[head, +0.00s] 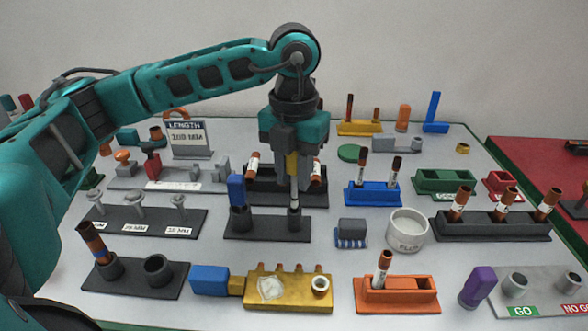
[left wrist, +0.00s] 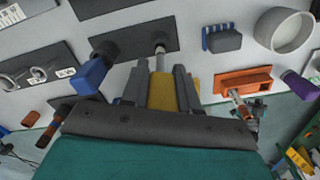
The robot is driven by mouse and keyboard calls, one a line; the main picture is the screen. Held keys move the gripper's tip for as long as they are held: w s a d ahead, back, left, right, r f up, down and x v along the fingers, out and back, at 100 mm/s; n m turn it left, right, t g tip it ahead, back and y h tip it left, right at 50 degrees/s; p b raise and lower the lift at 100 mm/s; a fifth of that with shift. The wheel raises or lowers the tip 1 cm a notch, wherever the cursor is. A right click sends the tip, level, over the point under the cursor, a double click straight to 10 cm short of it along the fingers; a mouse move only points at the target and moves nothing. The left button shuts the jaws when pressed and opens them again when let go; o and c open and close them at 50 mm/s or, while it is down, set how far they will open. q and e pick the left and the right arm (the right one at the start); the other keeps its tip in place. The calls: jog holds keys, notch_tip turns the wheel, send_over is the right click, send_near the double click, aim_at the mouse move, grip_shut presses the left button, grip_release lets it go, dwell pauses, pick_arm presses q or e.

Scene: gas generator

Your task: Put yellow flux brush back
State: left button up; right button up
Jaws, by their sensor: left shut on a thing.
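My left gripper (head: 292,168) comes down from above, shut on the yellow flux brush (head: 292,163). The brush is upright, with its silver ferrule pointing down. Its lower end meets the right socket of the dark two-socket holder (head: 266,228); how deep it sits cannot be told. The left wrist view shows the yellow handle (left wrist: 166,92) between the fingers and the ferrule (left wrist: 160,55) over the holder (left wrist: 117,42). A blue-handled brush (head: 237,188) stands in the left socket, close beside my gripper. My right gripper is not in view.
A white flux bowl (head: 408,232) and a blue-bristled block (head: 352,233) stand right of the holder. A yellow block (head: 288,290) lies in front, with an orange tray (head: 396,297) to its right. A dark rack with brown-topped tubes (head: 262,183) is close behind my gripper.

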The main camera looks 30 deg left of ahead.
aim_at(294, 197)
pick_arm(q)
jog(key=shift+f+b, duration=1.95)
jog(key=shift+f, duration=0.6)
jog(key=shift+f, duration=0.15)
jog(key=o, duration=1)
jog(key=shift+c, duration=0.2)
notch_tip(294, 197, up, 13)
jog(key=p, duration=0.3)
